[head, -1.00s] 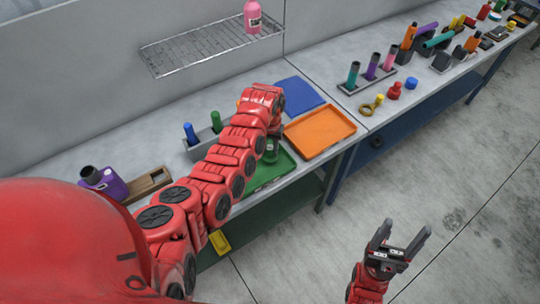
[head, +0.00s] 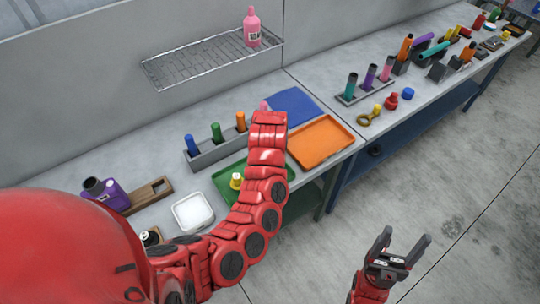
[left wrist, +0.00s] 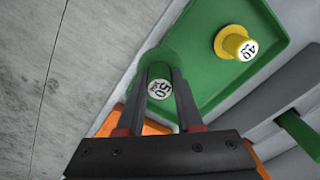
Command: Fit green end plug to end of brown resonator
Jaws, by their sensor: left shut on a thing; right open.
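The green end plug (left wrist: 160,88), with a white "50" label on its end, is between the fingers of my left gripper (left wrist: 161,76), which is shut on it. It is over or in the green tray (left wrist: 190,29); I cannot tell its height. In the head view my left arm hides the plug and the left fingertips. My right gripper (head: 406,237) is open and empty, above the floor in front of the bench. I cannot make out a brown resonator for sure; a brown slotted block (head: 152,193) lies on the bench at the left.
A yellow plug (left wrist: 235,45) labelled "40" stands in the green tray. Behind it is a grey rack (head: 207,158) with coloured cylinders. An orange tray (head: 322,142), a blue mat (head: 294,106), a white tray (head: 192,212) and a purple part (head: 107,195) are nearby. A wire shelf (head: 210,58) hangs above.

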